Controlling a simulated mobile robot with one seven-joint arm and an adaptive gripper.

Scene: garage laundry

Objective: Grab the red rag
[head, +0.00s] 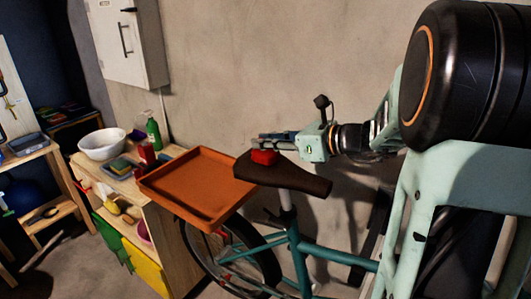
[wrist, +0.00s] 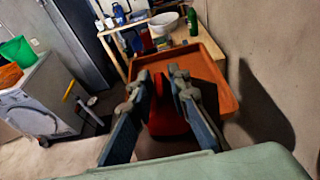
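The red rag (head: 264,157) is a small folded red piece on the dark bicycle saddle (head: 302,180) in the head view. In the wrist view the red rag (wrist: 168,120) shows between and beyond my two fingers. My gripper (head: 263,142) reaches in from the right, with its fingertips just above and behind the rag. In the wrist view my gripper (wrist: 161,82) has its fingers apart, one on each side of the rag. I see a gap between the fingers, and whether either touches the cloth cannot be told.
An orange tray (head: 192,183) is close left of the saddle. Behind it a wooden bench (head: 92,163) holds a white bowl (head: 103,144), a green bottle (head: 153,133) and other items. The teal bicycle (head: 297,246) stands below my arm. A wall lies close behind. A white washer (wrist: 38,112) is at the left.

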